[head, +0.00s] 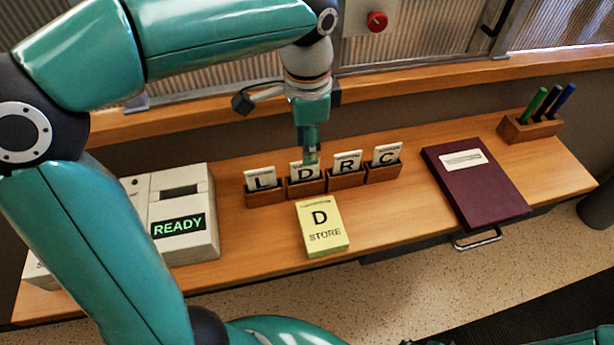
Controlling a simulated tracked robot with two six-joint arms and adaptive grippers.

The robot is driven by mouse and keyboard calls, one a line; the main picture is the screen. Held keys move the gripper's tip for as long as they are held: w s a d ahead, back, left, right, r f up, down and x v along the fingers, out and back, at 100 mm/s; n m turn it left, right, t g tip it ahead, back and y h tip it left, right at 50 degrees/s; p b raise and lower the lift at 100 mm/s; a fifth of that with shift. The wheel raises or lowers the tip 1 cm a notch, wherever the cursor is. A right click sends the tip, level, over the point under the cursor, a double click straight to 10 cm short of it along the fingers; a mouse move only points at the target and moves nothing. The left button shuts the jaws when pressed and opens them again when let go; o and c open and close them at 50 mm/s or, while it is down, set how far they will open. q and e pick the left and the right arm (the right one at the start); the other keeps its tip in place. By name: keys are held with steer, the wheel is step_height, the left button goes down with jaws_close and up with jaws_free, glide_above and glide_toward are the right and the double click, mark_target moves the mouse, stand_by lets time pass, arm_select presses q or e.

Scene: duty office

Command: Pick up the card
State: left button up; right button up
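Several white lettered cards stand in a row of small wooden holders on the desk. They are the L card (261,179), the D card (299,171), the R card (347,163) and the C card (386,154). A yellow pad (322,232) in front of them reads "D STORE". My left gripper (311,158) points down at the D card, its fingertips overlapping the card's upper right part. It is seen edge-on, so the gap between the fingers and any contact with the card cannot be told. My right gripper is not in view.
A beige machine (187,245) with a "READY" display stands left of the holders. A maroon folder (478,187) lies to the right. A pen holder (529,127) stands at the far right. The wooden desk (405,208) is clear between pad and folder.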

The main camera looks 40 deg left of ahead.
mark_target(305, 176)
arm_select(q)
steer(key=shift+s+a+f, duration=0.1)
steer(key=shift+f, duration=1.4)
steer(key=shift+s+a+f, duration=0.1)
steer(key=shift+f, duration=1.35)
steer(key=shift+c, duration=0.3)
jaws_close()
